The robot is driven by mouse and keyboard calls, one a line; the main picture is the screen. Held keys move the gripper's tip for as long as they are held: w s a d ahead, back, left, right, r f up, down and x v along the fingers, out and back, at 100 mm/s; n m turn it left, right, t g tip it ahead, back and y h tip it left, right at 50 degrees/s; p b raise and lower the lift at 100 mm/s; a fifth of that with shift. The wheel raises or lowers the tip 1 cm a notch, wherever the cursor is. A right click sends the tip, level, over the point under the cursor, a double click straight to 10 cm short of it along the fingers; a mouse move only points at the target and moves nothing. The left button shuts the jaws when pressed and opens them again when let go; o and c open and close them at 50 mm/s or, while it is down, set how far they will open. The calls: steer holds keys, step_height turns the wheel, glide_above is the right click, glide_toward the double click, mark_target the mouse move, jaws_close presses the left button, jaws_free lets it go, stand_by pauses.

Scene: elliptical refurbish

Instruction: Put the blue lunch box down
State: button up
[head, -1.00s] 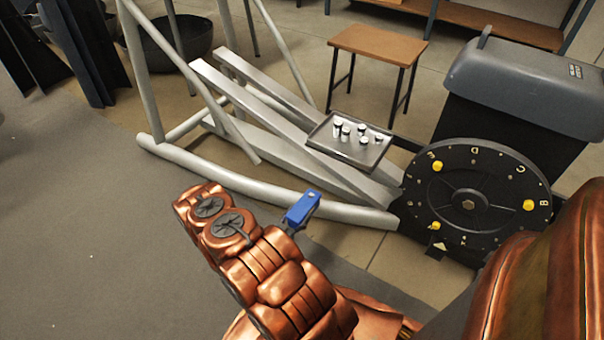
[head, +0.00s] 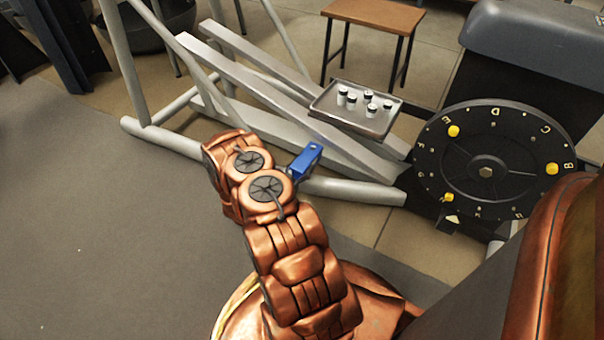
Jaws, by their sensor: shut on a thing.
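The blue lunch box (head: 304,161) is a small blue block just past the end of my copper-coloured arm. It is tilted in the picture and overlaps the silver floor tube behind it. My gripper (head: 297,174) is mostly hidden by the arm; only small dark parts show beside the box. It is shut on the box and holds it. The underside of the box is hidden.
A metal tray (head: 335,121) with several small black-and-white containers rests on the silver frame (head: 252,88). A black lettered dial with yellow knobs (head: 455,175) stands right. A wooden-topped stool (head: 375,14) is behind. Grey floor (head: 110,210) lies open left.

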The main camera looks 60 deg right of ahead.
steer(key=shift+w+d+f+b, duration=0.15)
steer(key=shift+d+f+b, duration=0.05)
steer(key=shift+f+b, duration=0.15)
step_height(320, 180, down, 3)
steer(key=shift+r+b, duration=0.1)
steer(key=shift+b, duration=1.05)
steer(key=o, duration=1.6)
steer(key=shift+c, duration=0.2)
